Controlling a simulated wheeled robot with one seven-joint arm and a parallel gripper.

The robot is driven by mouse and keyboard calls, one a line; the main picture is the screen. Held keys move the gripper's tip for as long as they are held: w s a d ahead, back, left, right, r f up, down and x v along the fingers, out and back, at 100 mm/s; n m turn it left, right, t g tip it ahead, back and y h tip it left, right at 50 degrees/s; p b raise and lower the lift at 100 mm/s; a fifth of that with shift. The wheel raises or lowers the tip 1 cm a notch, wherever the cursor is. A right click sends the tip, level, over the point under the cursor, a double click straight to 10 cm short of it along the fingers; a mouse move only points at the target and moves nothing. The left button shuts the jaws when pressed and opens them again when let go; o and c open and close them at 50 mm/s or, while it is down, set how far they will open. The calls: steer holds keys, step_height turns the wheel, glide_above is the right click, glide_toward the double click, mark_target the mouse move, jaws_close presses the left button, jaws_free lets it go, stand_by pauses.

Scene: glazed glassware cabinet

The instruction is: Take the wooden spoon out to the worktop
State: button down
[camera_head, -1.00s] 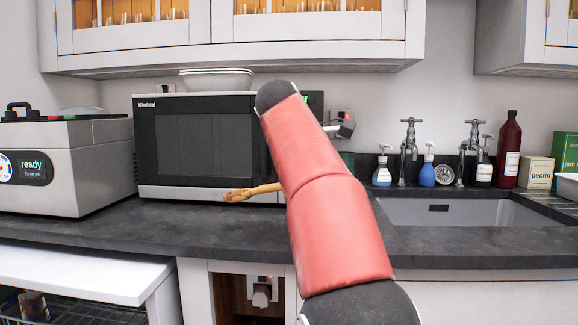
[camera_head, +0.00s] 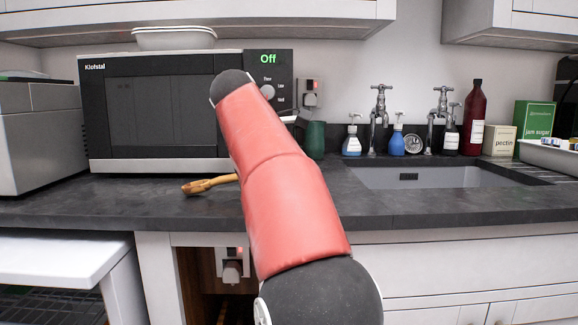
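The wooden spoon (camera_head: 207,186) is light brown and shows to the left of my red arm, with its bowl pointing left. The rest of its handle goes out of sight behind my arm. It appears against the dark worktop (camera_head: 110,205), just below the front of the microwave. I cannot tell whether it touches the worktop or hangs a little above it. My gripper is hidden behind my own arm, so its fingers and its hold on the spoon do not show.
A microwave (camera_head: 150,118) with a white dish (camera_head: 174,38) on top stands behind the spoon. A grey appliance (camera_head: 40,135) is at the left. The sink (camera_head: 435,178), bottles and boxes are at the right. A white open door or drawer front (camera_head: 60,260) juts out lower left.

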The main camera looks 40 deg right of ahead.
steer(key=shift+f, duration=0.4)
steer(key=c, duration=1.3)
jaws_free()
steer(key=p+v, duration=0.2)
steer(key=v, duration=0.5)
steer(key=shift+a+r, duration=0.25)
steer(key=shift+a, duration=0.05)
